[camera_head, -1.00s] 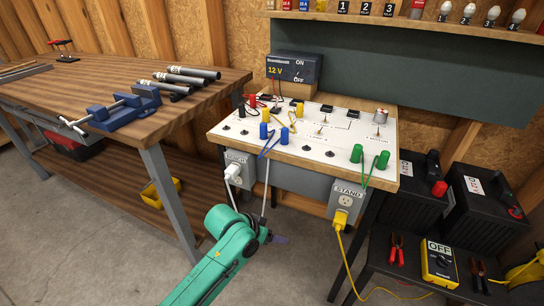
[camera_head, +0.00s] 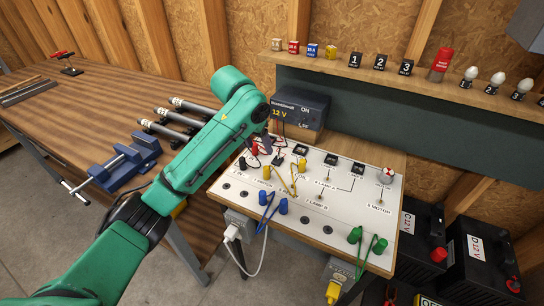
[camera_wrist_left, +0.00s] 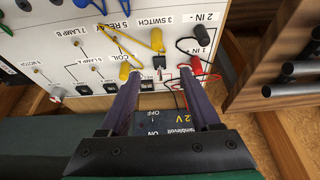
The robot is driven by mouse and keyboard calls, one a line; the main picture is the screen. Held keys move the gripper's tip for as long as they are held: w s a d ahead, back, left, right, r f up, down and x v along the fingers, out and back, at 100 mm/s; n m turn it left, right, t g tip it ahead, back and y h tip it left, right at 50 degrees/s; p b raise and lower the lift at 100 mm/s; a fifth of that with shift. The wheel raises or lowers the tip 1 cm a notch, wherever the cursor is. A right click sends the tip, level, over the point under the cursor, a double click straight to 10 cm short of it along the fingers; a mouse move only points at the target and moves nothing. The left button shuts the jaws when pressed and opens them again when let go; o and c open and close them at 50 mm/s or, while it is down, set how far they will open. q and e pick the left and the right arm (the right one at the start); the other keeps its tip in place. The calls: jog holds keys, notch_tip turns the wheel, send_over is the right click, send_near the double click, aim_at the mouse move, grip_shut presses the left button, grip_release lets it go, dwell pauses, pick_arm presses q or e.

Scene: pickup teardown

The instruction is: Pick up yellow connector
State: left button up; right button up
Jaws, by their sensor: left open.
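Two yellow connectors, joined by a yellow wire, stand on the white board (camera_head: 330,215). One (camera_head: 267,172) is at the left. One fingertip appears near the coil-side connector and the other near a red connector (camera_wrist_left: 197,65); contact cannot be told. My right gripper is not in view.
Blue connectors (camera_head: 283,206) and green connectors (camera_head: 379,246) stand along the front of the board. The 12 V box (camera_head: 300,108) is behind it. A blue vise (camera_head: 125,160) sits on the workbench at left. A yellow plug (camera_head: 333,291) is in the stand outlet.

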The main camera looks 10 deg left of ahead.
pick_arm(q)
jog(key=p, duration=0.1)
send_near(266, 167)
jog(key=f, duration=0.2)
jog(key=x, duration=0.2)
jog(key=p+x, duration=0.1)
jog(key=x, duration=0.4)
jog(key=shift+w+d+f+p, duration=0.15)
jog(key=shift+w+d+p, duration=0.05)
jog(key=shift+w+p, duration=0.15)
jog(key=shift+w+f, duration=0.1)
jog(key=shift+f, duration=0.2)
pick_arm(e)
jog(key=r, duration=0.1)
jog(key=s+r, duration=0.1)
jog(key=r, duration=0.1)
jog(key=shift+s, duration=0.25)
pick_arm(q)
grip_shut()
